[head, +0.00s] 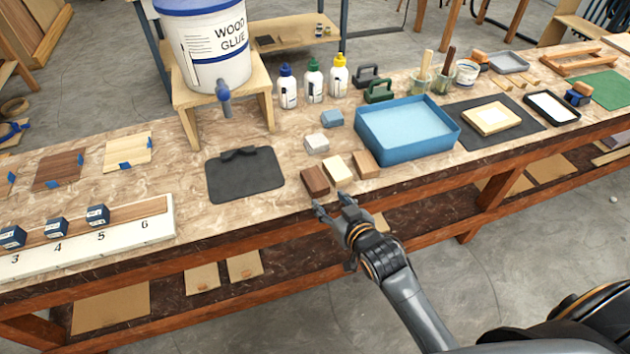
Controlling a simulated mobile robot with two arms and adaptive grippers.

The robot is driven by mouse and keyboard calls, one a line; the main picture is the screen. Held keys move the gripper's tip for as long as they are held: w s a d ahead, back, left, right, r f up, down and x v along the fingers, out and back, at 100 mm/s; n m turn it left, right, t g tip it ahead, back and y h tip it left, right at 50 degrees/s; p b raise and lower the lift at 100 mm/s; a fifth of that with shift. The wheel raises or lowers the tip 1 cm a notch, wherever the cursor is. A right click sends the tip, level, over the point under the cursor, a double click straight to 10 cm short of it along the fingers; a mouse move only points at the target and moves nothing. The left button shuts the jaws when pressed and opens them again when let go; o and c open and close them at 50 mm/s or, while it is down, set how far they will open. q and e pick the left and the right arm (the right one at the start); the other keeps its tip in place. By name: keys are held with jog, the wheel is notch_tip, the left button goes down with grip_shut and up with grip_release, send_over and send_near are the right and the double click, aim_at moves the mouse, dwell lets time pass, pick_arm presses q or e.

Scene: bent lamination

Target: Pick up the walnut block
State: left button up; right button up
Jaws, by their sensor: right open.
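The walnut block (315,181) is a dark brown block near the front edge of the bench, leftmost of a row of three blocks. A cream block (338,168) and a mid-brown block (365,165) stand to its right. My right gripper (331,203) is open and empty at the front edge of the bench. Its fingers point toward the walnut block and show just below it in the picture. I cannot tell its exact height or whether it touches anything. My left gripper is not in view.
A blue tray (408,147) stands right of the blocks, with grey-white and blue blocks (317,144) behind them. A glue bucket (205,80) sits on a wooden stand further back. Bare bench shows between mat and blocks.

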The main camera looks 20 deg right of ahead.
aim_at(322, 192)
jog(key=x, duration=0.5)
jog(key=shift+w+p, duration=0.1)
jog(key=shift+p, duration=0.25)
jog(key=c, duration=0.8)
jog(key=shift+r, duration=0.15)
